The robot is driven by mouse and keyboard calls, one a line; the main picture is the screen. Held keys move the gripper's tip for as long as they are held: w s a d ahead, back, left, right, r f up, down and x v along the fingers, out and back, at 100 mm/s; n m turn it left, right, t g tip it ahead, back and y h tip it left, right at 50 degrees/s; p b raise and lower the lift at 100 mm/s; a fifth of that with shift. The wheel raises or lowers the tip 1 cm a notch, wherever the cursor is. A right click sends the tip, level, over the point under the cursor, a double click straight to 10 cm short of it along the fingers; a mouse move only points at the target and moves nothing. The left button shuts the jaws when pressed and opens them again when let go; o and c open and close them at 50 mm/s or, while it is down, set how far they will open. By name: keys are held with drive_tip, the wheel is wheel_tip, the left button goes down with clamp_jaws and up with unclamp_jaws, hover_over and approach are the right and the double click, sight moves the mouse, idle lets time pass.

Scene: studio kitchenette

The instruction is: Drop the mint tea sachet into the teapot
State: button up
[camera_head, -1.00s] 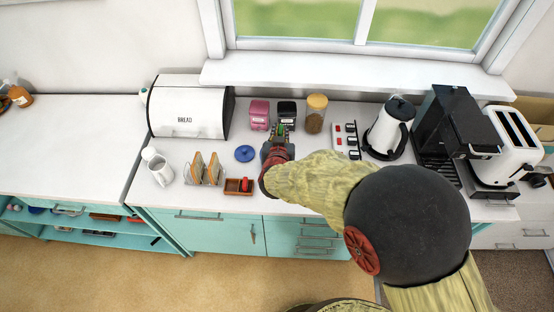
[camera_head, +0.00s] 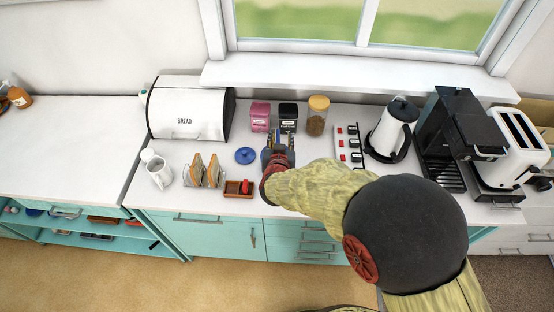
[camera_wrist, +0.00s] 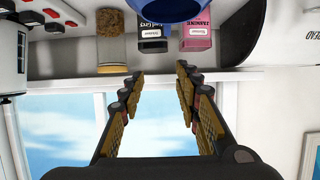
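My gripper (camera_head: 278,150) is over the counter in front of the tins. In the wrist view my gripper (camera_wrist: 160,76) has its fingers apart with nothing between them. A blue rounded vessel (camera_wrist: 172,9), likely the teapot, is cut off by the top edge of the wrist view; in the head view my gripper mostly hides it. A blue lid (camera_head: 245,155) lies on the counter left of my gripper. The mint tea sachet is not visible in either view now, and the inside of the vessel is hidden.
Behind my gripper stand a pink tin (camera_head: 260,116), a black tin (camera_head: 288,116) and a glass jar (camera_head: 317,117). A wooden tray (camera_head: 230,192) and toast rack (camera_head: 204,173) are front left. A switched power strip (camera_head: 349,148) and kettle (camera_head: 391,133) are right.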

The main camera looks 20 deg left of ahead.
drive_tip(key=v, duration=1.2)
idle(0.4)
